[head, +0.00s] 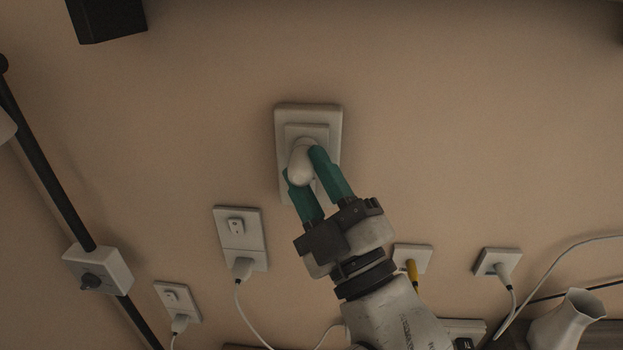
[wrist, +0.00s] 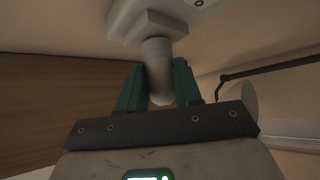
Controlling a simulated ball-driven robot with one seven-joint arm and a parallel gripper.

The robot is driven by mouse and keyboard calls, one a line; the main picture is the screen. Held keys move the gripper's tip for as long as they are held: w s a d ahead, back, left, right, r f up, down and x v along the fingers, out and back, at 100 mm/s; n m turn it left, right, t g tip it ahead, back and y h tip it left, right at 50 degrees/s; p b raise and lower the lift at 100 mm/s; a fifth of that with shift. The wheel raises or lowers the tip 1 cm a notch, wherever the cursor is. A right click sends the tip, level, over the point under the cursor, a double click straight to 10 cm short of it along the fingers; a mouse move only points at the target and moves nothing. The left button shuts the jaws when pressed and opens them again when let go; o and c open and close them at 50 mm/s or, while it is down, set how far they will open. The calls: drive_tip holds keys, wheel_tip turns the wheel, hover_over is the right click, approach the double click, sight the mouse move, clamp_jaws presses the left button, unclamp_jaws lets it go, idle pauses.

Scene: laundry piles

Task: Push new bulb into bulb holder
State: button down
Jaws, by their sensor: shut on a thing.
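The white bulb (head: 300,168) is between the green fingers of my gripper (head: 302,170), which is shut on it. The bulb holder (head: 308,112) is a pale plate with a raised square block, fixed to the wall. In the wrist view the bulb (wrist: 158,75) runs up from between the fingers of my gripper (wrist: 158,88) to the underside of the holder's block (wrist: 148,24). The bulb's inner end meets or nearly meets the block. I cannot tell whether it is seated, as that end is hidden.
Wall sockets with plugs and cables are below: a double one (head: 240,228), a small one (head: 172,296), one with a yellow plug (head: 412,256) and one at right (head: 496,262). A switch box (head: 97,270) sits on a black pipe at left. A white vase (head: 570,322) stands lower right.

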drive_tip(key=shift+w, duration=0.2)
drive_tip(key=c, duration=0.7)
unclamp_jaws()
drive_tip(key=s+p, duration=0.1)
drive_tip(key=s, duration=0.8)
drive_tip(key=shift+a, duration=0.15)
